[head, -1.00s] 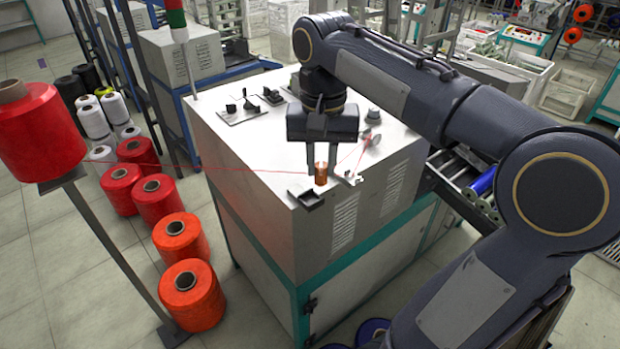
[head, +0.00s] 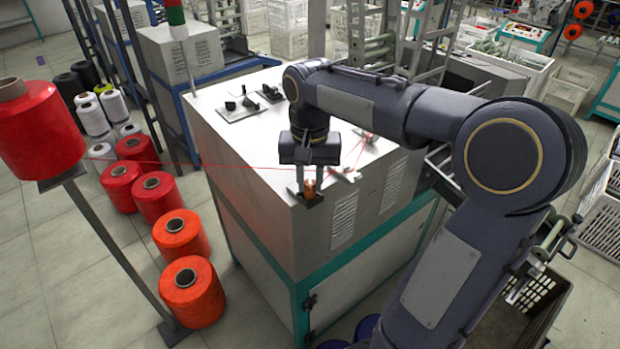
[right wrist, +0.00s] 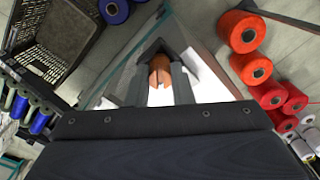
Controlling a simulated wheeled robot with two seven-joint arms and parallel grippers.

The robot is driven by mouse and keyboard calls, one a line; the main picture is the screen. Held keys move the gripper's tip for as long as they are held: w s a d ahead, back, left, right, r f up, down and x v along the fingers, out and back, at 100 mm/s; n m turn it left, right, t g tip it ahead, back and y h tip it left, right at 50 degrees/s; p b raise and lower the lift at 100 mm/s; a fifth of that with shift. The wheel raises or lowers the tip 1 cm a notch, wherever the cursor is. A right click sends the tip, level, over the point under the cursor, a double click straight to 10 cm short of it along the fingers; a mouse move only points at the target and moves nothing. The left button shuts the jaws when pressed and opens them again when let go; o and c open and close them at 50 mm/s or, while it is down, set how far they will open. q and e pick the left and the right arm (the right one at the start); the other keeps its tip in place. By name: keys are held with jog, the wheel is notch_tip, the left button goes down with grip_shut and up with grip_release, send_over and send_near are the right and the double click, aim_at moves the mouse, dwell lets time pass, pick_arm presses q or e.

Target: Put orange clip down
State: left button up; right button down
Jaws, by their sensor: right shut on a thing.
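The orange clip (head: 309,188) is at the front corner of the white machine top (head: 228,140), at a small dark holder (head: 302,200). My right gripper (head: 308,190) points down and is shut on the clip. In the right wrist view the clip (right wrist: 160,72) sits between the two fingertips, with the dark holder around or just beyond it. I cannot tell whether the clip rests fully on the holder. My left gripper is not in view.
A red thread (head: 220,167) runs from the red cone (head: 40,128) on a stand across the machine top. Dark fittings (head: 240,108) stand at the back of the top. Red and orange cones (head: 193,292) stand on the floor at left.

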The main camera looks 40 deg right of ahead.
aim_at(310, 183)
jog(key=shift+f, duration=0.25)
jog(key=c, duration=1.3)
grip_release()
jog(key=shift+r, duration=0.1)
notch_tip(310, 183, up, 12)
jog(key=p, duration=0.1)
jog(key=s+a+f+n+t+y, duration=0.1)
jog(key=s+a+f+n+t, duration=0.1)
jog(key=s+a+f, duration=0.2)
jog(key=s+a+f+n+t+y, duration=0.1)
jog(key=s+a+f+n, duration=0.1)
jog(key=s+a+f, duration=0.2)
jog(key=s+a+f+n+t+y, duration=0.1)
jog(key=s+a+f+n+t, duration=0.1)
jog(key=s+a+f, duration=0.2)
jog(key=shift+s+a+f+t+y, duration=0.1)
jog(key=shift+s+f+t+y, duration=0.25)
jog(key=shift+s+f, duration=1.5)
